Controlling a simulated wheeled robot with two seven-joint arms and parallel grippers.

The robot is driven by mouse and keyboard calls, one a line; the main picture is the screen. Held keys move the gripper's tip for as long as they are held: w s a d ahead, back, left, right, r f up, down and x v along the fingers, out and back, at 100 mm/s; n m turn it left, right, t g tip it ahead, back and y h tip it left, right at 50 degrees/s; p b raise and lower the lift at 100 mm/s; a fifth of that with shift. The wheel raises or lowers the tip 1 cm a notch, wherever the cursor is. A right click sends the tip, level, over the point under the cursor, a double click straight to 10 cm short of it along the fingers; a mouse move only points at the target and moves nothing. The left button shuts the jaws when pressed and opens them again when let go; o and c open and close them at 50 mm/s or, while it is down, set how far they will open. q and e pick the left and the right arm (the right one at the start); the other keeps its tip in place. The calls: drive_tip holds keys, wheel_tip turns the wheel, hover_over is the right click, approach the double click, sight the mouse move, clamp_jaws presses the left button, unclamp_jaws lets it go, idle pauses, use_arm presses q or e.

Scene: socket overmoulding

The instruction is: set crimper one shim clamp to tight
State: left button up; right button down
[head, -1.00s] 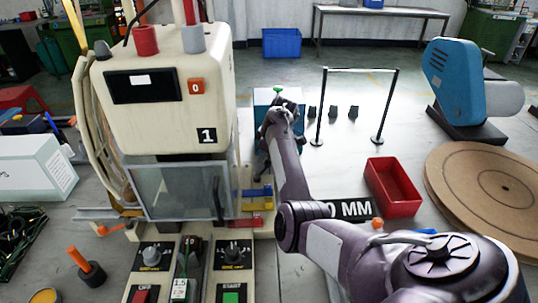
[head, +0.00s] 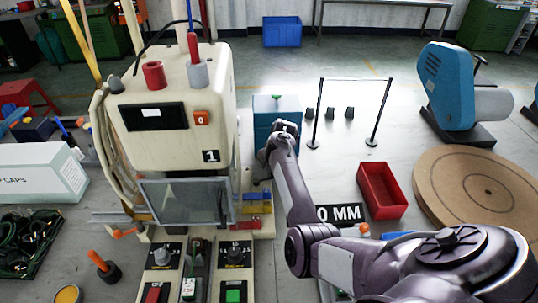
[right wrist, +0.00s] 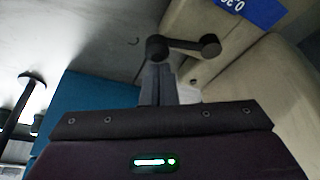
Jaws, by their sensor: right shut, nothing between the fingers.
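Crimper one (head: 165,115) is the cream machine marked 1 at the left in the head view. In the right wrist view, a dark crank-like lever (right wrist: 183,45) with two rounded ends sits against the cream body; it looks like the shim clamp. My right gripper (head: 262,178) is low beside the crimper's right side, mostly hidden by my wrist in the head view. In the right wrist view, its fingers (right wrist: 157,68) are shut and empty, with the tips at or just under the lever's left end. I cannot tell if they touch. My left gripper is not in view.
Blue, yellow and red shim pieces (head: 257,196) lie at the crimper's right foot. A teal box (head: 262,112) stands behind my right wrist. A red bin (head: 382,190) and a round wooden disc (head: 480,195) lie to the right. Control panels (head: 235,270) stand in front.

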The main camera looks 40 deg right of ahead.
drive_tip(key=shift+s+a+m+h+p, duration=0.15)
drive_tip(key=shift+s+m+h+p, duration=0.5)
drive_tip(key=shift+m+p, duration=0.75)
drive_tip(key=shift+s, duration=0.1)
drive_tip(key=d+v, duration=0.1)
drive_tip(key=v, duration=0.6)
drive_tip(key=shift+a+r, duration=0.3)
drive_tip(key=shift+a, duration=0.15)
drive_tip(key=shift+s, duration=0.1)
